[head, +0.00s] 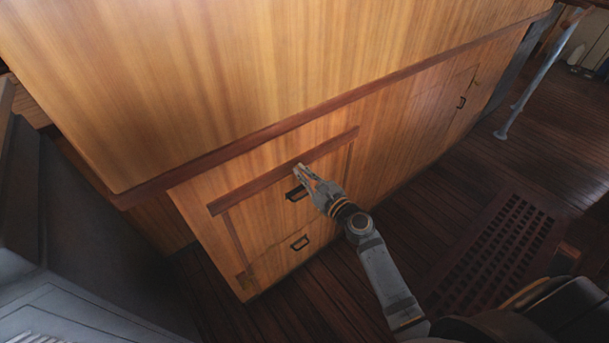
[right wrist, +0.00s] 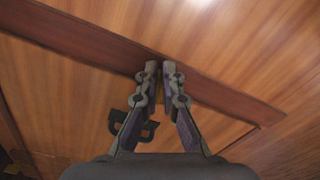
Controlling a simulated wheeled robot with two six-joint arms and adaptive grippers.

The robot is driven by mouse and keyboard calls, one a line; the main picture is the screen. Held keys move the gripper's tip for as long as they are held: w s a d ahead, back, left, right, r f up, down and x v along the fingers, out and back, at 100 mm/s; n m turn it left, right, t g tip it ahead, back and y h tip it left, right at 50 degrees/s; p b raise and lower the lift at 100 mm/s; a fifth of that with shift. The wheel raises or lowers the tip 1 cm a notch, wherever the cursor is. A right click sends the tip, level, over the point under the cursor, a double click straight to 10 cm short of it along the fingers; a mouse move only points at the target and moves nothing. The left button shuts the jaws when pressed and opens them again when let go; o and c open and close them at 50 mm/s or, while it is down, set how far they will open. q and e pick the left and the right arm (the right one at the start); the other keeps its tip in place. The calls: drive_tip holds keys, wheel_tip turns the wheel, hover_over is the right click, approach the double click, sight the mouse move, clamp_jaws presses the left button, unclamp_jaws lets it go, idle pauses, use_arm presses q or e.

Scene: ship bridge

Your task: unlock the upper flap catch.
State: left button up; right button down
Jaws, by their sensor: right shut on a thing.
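My right gripper (head: 302,172) reaches the wooden cabinet front at the dark trim strip (head: 245,194), just above a black pull handle (head: 293,195). In the right wrist view the fingertips (right wrist: 160,70) are close together over the dark strip (right wrist: 85,42), with a narrow gap between them. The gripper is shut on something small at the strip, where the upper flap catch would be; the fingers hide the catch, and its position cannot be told. The black handle also shows in the right wrist view (right wrist: 147,130), left of the fingers and apart from their tips. My left gripper is not in view.
The large wooden cabinet top (head: 250,80) overhangs the front. A floor grating (head: 500,245) lies at right, and a pale metal post (head: 535,80) stands at the upper right.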

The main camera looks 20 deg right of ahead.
drive_tip(key=n+b, duration=0.1)
drive_tip(key=n, duration=0.1)
drive_tip(key=n+b, duration=0.1)
drive_tip(key=n, duration=0.1)
drive_tip(key=f+n+b, duration=0.1)
drive_tip(key=n, duration=0.1)
drive_tip(key=shift+s+a, duration=0.15)
drive_tip(key=shift+a, duration=0.2)
drive_tip(key=n+b, duration=0.2)
drive_tip(key=n, duration=0.1)
drive_tip(key=n+b, duration=0.1)
drive_tip(key=shift+a+f+n, duration=0.15)
drive_tip(key=shift+f+n, duration=0.15)
drive_tip(key=shift+f+n+b, duration=0.1)
drive_tip(key=shift+n+b, duration=0.55)
drive_tip(key=shift+n, duration=0.55)
drive_tip(key=c, duration=1.5)
unclamp_jaws()
drive_tip(key=shift+s, duration=0.1)
drive_tip(key=v, duration=1.2)
